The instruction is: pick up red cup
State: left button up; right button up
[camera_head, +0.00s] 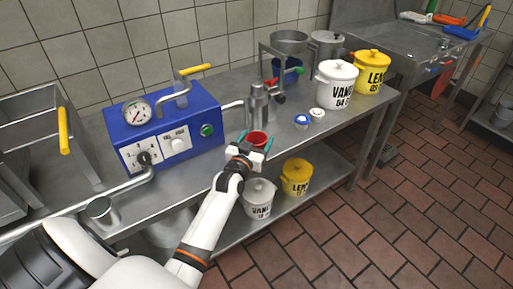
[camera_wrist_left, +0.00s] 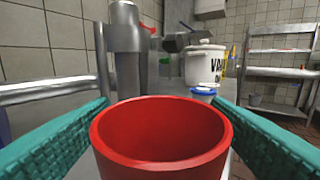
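The red cup (camera_head: 257,139) stands upright near the front edge of the metal table. My left gripper (camera_head: 256,144) is at the cup, with its teal fingers on either side of it. In the left wrist view the cup (camera_wrist_left: 162,135) fills the middle, its open rim facing up. The teal fingers (camera_wrist_left: 160,140) flank it left and right, and narrow gaps seem to show beside the rim. The cup's lower part and any contact there are hidden. My right gripper is not in view.
A metal dispenser (camera_head: 257,105) stands just behind the cup, and a blue machine with a gauge (camera_head: 165,128) is to the left. White (camera_head: 335,85) and yellow (camera_head: 371,72) tubs stand at the right.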

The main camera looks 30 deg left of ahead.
pick_arm(q)
jog(key=c, duration=0.7)
jog(key=shift+o, duration=0.2)
jog(key=shift+r, duration=0.1)
